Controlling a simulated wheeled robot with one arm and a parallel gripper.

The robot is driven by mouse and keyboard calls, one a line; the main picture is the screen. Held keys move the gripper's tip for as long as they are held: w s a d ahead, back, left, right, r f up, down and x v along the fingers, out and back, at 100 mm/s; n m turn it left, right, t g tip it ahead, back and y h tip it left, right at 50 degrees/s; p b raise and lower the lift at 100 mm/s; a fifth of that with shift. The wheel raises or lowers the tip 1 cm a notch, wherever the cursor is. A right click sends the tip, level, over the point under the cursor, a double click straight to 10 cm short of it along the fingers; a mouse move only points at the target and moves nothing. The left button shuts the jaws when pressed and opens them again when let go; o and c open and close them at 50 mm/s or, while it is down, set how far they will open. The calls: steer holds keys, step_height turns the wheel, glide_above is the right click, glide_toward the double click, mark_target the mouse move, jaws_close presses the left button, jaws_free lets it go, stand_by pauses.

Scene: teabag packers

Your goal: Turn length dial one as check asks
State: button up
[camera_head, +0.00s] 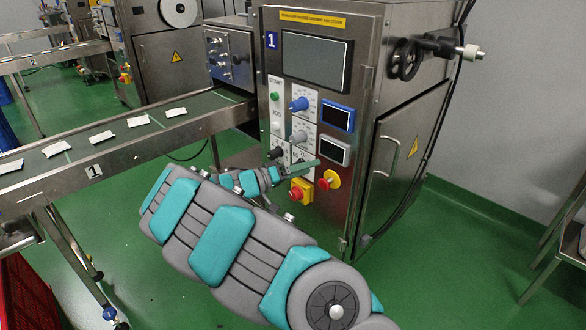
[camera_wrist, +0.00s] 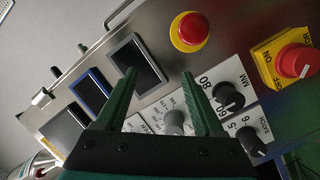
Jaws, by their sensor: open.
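Machine one (camera_head: 345,110) is a steel cabinet with a blue "1" label (camera_head: 271,40). Its panel carries a blue knob (camera_head: 299,104), a grey knob (camera_head: 298,137) and a black knob (camera_head: 277,153). In the wrist view, a black dial with an "80" and "MM" scale (camera_wrist: 228,97) sits just right of my right finger. Another black dial (camera_wrist: 250,143), marked 5 and 6, is below it. The grey knob (camera_wrist: 173,122) shows between the fingers. My gripper (camera_wrist: 158,76) is open and empty, in front of the lower panel. Contact cannot be told. The arm partly hides the lower panel in the head view.
A red button on yellow (camera_head: 328,180) and a red rotary switch on a yellow plate (camera_head: 300,191) are close to the gripper. Two small displays (camera_head: 337,115) and a large dark screen (camera_head: 316,60) are above. A conveyor (camera_head: 120,135) with several white packets runs left.

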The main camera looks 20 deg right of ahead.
steer(key=w+a+f+n+t, duration=0.2)
steer(key=w+a+f+t, duration=0.2)
steer(key=w+a+f, duration=0.3)
steer(key=x, duration=0.5)
steer(key=p+x, duration=0.1)
steer(key=x, duration=0.2)
steer(key=shift+w+d+r, duration=0.1)
steer(key=shift+w+d, duration=0.1)
steer(key=shift+w, duration=0.15)
jaws_close()
